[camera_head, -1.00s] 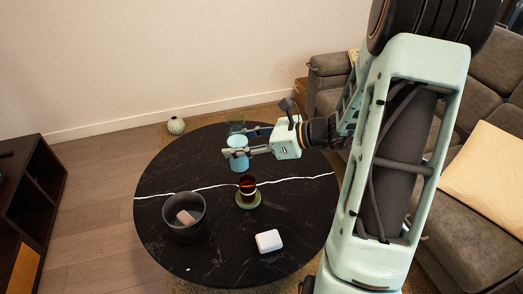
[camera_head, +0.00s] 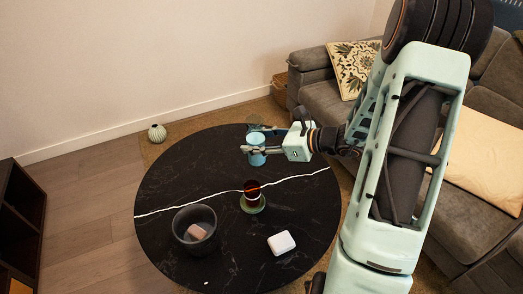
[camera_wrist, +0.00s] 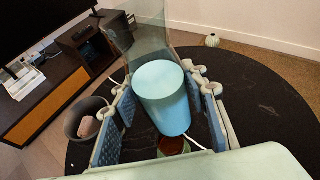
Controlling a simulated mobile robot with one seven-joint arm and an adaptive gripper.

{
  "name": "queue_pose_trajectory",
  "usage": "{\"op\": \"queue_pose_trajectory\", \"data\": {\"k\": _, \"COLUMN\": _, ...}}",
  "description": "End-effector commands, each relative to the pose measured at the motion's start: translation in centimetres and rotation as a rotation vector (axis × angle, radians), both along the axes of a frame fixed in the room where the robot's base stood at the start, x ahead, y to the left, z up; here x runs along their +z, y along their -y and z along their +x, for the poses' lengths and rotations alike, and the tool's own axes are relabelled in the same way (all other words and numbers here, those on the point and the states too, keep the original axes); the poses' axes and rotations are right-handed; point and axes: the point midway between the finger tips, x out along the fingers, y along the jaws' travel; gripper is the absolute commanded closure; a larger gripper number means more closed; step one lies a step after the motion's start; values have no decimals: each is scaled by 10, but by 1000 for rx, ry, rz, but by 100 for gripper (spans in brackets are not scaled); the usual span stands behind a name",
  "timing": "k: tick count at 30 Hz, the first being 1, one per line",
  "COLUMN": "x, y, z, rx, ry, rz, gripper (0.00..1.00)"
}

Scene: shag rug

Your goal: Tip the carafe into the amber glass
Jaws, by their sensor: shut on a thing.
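The carafe (camera_head: 256,152) has a light-blue cylindrical body, with a clear, tinted glass part beyond it. It also shows large in the wrist view (camera_wrist: 161,98). My gripper (camera_head: 254,141) is shut on the carafe, with a finger on either side. The carafe is above the black table and looks about upright in the head view. In the wrist view the amber glass (camera_wrist: 172,146) is partly hidden behind the carafe. I cannot tell the height between them.
The round black table (camera_head: 165,180) holds a dark bowl (camera_head: 178,228) with a pinkish block (camera_head: 197,232) in it, and a white box (camera_head: 281,243) at the front right. A ribbed vase (camera_head: 157,133) stands beyond the table. A grey sofa (camera_head: 318,92) is at the right.

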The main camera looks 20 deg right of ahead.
Motion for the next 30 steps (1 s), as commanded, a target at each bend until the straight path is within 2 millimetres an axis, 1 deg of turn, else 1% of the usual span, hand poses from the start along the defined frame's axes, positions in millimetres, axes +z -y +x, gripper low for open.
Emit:
{"op": "queue_pose_trajectory", "data": {"k": 3, "x": -13, "y": 5, "z": 14, "rx": -34, "ry": 24, "rz": -17, "gripper": 100}}
{"op": "queue_pose_trajectory", "data": {"k": 9, "x": -45, "y": 15, "z": 29, "rx": -91, "ry": 65, "rz": -56, "gripper": 100}}
{"op": "queue_pose_trajectory", "data": {"k": 15, "x": -75, "y": 20, "z": 35, "rx": -134, "ry": 99, "rz": -90, "gripper": 100}}
{"op": "queue_pose_trajectory", "data": {"k": 18, "x": -86, "y": 22, "z": 36, "rx": -148, "ry": 110, "rz": -102, "gripper": 100}}
{"op": "queue_pose_trajectory", "data": {"k": 24, "x": -97, "y": 24, "z": 37, "rx": -162, "ry": 123, "rz": -115, "gripper": 100}}
{"op": "queue_pose_trajectory", "data": {"k": 30, "x": -98, "y": 24, "z": 37, "rx": -163, "ry": 125, "rz": -117, "gripper": 100}}
